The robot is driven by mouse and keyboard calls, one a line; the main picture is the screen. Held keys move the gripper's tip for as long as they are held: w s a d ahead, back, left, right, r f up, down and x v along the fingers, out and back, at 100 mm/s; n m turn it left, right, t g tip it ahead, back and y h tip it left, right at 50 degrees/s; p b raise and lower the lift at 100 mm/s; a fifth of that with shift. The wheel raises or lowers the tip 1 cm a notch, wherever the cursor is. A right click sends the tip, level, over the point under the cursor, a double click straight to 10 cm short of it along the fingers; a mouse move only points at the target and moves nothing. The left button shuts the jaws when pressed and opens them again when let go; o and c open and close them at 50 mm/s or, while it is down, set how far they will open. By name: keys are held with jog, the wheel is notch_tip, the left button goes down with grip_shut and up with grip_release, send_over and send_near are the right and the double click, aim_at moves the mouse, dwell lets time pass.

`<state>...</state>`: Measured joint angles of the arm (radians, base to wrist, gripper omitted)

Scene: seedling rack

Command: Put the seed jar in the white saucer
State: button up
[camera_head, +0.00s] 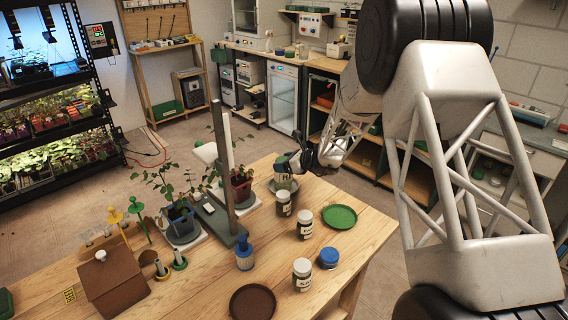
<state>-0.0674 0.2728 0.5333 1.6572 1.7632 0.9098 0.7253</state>
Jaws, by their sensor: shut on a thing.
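My gripper (296,160) is at the far right part of the wooden table, shut on a glass seed jar (283,181). The jar is upright, with greenish contents, and the dark fingers cover its top. A pale saucer (297,188) shows around the foot of the jar; it looks greyish white. The jar appears over or in this saucer. From this angle I cannot tell whether its base touches the saucer. Another jar in front hides part of the saucer's near side.
A grey post (226,170) with potted plants stands left.

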jog(key=o, duration=1.5)
jog(key=shift+f, duration=0.1)
jog(key=shift+c, duration=0.2)
jog(key=shift+d, duration=0.1)
jog(key=shift+s+d+r, duration=0.3)
jog(key=shift+d+r, duration=0.1)
jog(key=shift+d, duration=0.15)
jog(key=v, duration=1)
jog(key=shift+s+d, duration=0.2)
